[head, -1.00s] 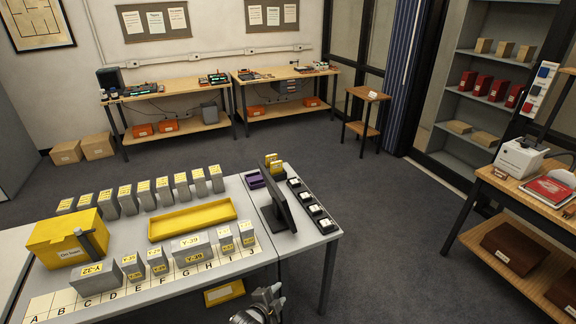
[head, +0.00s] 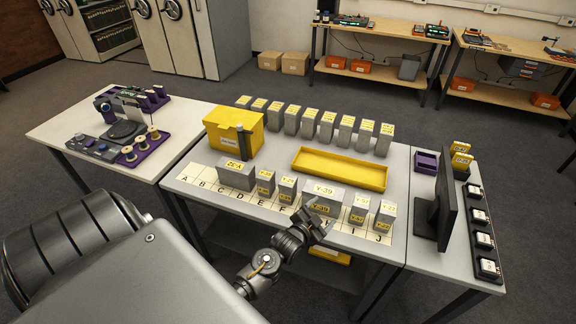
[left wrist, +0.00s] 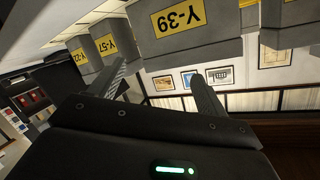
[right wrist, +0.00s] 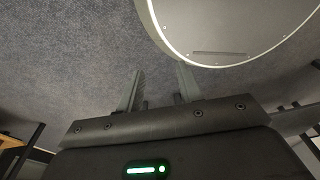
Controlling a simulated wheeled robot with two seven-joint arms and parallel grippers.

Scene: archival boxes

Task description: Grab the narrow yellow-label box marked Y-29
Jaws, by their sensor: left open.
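Several grey boxes with yellow labels stand in a front row on lettered cards. Two narrow boxes left of Y-39 (head: 287,188) (head: 265,180) have labels too small to read. My left gripper (head: 313,212) is open and empty, just in front of Y-39. My right gripper (right wrist: 160,78) is open and empty over the floor.
A yellow tray (head: 340,183) lies behind the front row, with a row of grey boxes (head: 308,120) behind it. A yellow bin (head: 228,143) stands at the left. A monitor (head: 447,212) stands at the right. A side table (head: 80,140) is beyond the left.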

